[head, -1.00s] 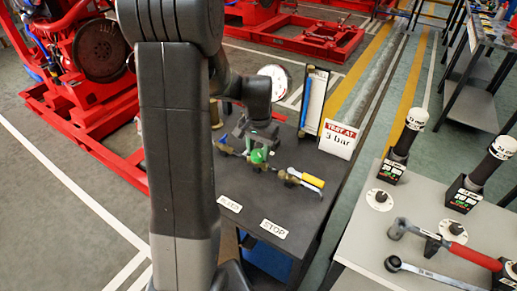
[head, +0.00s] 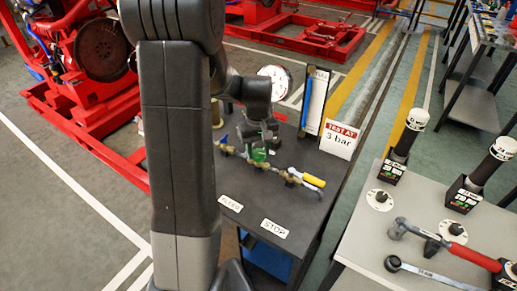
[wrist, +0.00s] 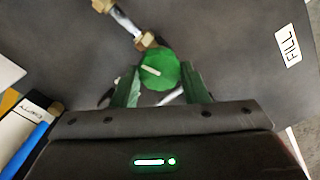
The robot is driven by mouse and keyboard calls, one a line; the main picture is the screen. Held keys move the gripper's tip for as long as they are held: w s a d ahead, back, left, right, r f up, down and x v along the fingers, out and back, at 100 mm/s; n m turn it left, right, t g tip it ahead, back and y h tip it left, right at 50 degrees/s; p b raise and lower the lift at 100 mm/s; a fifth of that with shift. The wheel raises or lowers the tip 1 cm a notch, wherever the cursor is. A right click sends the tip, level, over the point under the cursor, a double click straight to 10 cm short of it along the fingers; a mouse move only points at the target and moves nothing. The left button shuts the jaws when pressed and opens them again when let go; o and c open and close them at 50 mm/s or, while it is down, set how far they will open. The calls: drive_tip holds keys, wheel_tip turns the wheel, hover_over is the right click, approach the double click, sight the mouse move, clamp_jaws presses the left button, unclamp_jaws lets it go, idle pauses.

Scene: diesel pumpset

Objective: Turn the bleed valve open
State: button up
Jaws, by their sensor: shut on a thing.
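The bleed valve appears to be the green round knob (head: 259,154) on the brass pipe run on the dark bench. In the wrist view the green knob (wrist: 160,70) has a pale line across its top. My gripper (head: 259,144) reaches down over it from above. In the wrist view the two green fingers of my gripper (wrist: 161,86) stand on either side of the knob and are shut on it. The fingers and wrist hide part of the knob and its stem in the head view.
A yellow-handled valve (head: 313,180) and a blue-handled valve (head: 222,141) sit on the same pipe run. A grey tool table (head: 375,235) is at right.

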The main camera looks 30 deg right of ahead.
sight(258, 152)
drive_tip(key=shift+n, duration=0.6)
drive_tip(key=o, duration=1)
drive_tip(key=shift+r, duration=0.1)
wheel_tip(258, 152, up, 14)
drive_tip(key=shift+f+p, duration=0.15)
drive_tip(key=shift+p, duration=0.2)
wheel_tip(258, 152, down, 14)
drive_tip(key=shift+r+b, duration=0.1)
drive_tip(key=shift+b, duration=0.25)
